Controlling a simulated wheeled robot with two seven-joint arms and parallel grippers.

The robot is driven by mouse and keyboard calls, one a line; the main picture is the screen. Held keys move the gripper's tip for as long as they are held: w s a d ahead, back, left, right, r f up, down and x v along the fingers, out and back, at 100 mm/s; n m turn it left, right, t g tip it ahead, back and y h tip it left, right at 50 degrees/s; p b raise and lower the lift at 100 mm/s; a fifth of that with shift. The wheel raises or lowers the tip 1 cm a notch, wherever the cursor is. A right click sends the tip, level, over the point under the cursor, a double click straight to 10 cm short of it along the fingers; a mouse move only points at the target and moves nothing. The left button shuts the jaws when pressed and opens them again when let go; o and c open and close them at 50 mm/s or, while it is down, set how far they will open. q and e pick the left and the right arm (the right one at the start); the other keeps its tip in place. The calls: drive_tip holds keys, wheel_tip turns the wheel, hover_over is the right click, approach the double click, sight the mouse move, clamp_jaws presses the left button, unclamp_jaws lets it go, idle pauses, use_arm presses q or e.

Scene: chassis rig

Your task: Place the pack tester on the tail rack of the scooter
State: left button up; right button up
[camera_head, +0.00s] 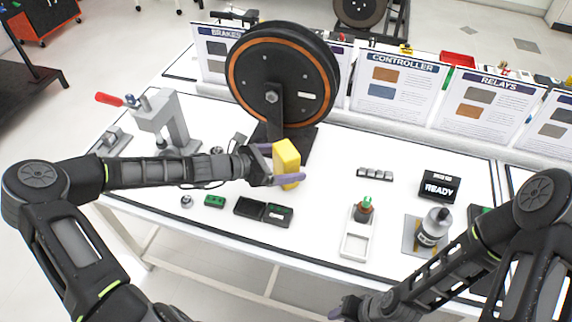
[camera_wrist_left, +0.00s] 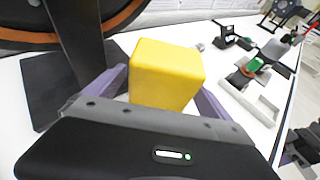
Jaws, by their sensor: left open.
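A yellow box-shaped object (camera_head: 287,158), probably the pack tester, stands on the white table just in front of the wheel stand. My left gripper (camera_head: 281,176) is open, with its purple fingers on either side of the box. In the left wrist view, the yellow box (camera_wrist_left: 166,76) sits between the fingers; I cannot tell whether they touch it. My right gripper (camera_head: 347,307) is low at the table's front, partly cut off, and its jaw opening is unclear. I cannot make out a scooter with a tail rack for certain; a dark wheel in a frame (camera_head: 360,12) stands behind the table.
A large orange-rimmed wheel (camera_head: 238,75) on a black stand rises behind the left gripper. A clamp press (camera_head: 165,118) stands at left. A black tray (camera_head: 250,208), a white tray (camera_head: 355,246), a bottle (camera_head: 433,228) and a READY display (camera_head: 440,187) stand on the table. Sign boards (camera_head: 397,88) line the back.

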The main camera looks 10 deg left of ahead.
sight(286, 149)
use_arm(q)
drive_tip(key=shift+c, duration=0.4)
drive_tip(key=c, duration=1.8)
drive_tip(key=shift+c, duration=0.2)
drive_tip(key=shift+r, duration=0.15)
wheel_tip(286, 149, up, 10)
drive_tip(key=shift+f, duration=0.1)
